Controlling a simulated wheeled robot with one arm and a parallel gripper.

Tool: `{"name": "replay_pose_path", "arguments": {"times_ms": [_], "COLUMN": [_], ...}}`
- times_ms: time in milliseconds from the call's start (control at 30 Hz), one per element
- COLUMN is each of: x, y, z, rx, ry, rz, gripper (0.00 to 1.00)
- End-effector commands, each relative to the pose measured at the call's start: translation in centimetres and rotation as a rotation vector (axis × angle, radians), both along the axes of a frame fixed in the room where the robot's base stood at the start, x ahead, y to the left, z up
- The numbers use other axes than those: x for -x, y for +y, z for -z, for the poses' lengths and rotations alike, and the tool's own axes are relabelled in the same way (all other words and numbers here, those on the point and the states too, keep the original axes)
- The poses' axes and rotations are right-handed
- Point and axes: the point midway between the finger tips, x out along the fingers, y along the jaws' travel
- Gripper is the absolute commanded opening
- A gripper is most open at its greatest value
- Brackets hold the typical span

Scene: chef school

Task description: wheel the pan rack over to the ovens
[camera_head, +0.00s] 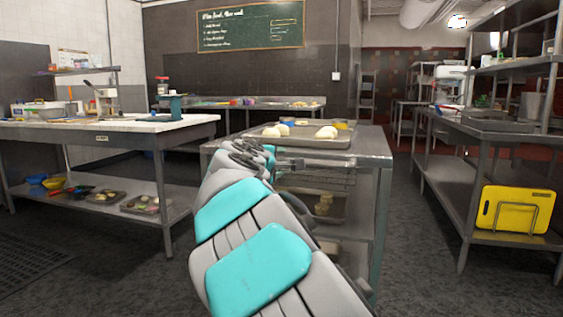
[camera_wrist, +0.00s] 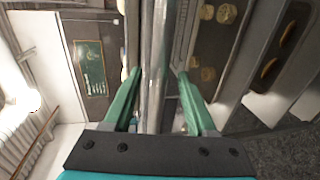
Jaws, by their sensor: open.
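The pan rack (camera_head: 375,150) is a steel unit in the middle of the head view. A tray (camera_head: 300,138) with pale dough pieces lies on its top, and more trays sit on lower levels. My gripper (camera_head: 262,153) is at the rack's near left part, with my arm hiding much of the front. In the wrist view my gripper (camera_wrist: 155,75) has its two green fingers apart, one on each side of a shiny metal bar (camera_wrist: 155,45) of the rack. Whether either finger touches the bar cannot be told. No oven is clearly recognisable.
A white-topped table (camera_head: 100,130) with a lower shelf stands at left. A steel shelving unit (camera_head: 480,130) with a yellow board (camera_head: 515,208) stands at right. A counter (camera_head: 215,102) runs along the back wall. Dark floor (camera_head: 415,265) is open between the rack and the right-hand unit.

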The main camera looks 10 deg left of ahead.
Motion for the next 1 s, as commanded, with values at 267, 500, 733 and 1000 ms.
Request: {"name": "replay_pose_path", "arguments": {"times_ms": [267,500,733,1000], "x": [-1.7,-1.7,-1.7,-1.7], "y": [-0.3,-0.3,-0.3,-0.3], "z": [0.2,0.2,0.2,0.3], "rx": [-0.002,-0.001,-0.001,-0.001], "ry": [-0.002,-0.002,-0.001,-0.001], "rz": [-0.002,-0.001,-0.001,-0.001], "gripper": [0.57,0.5,0.24,0.0]}}
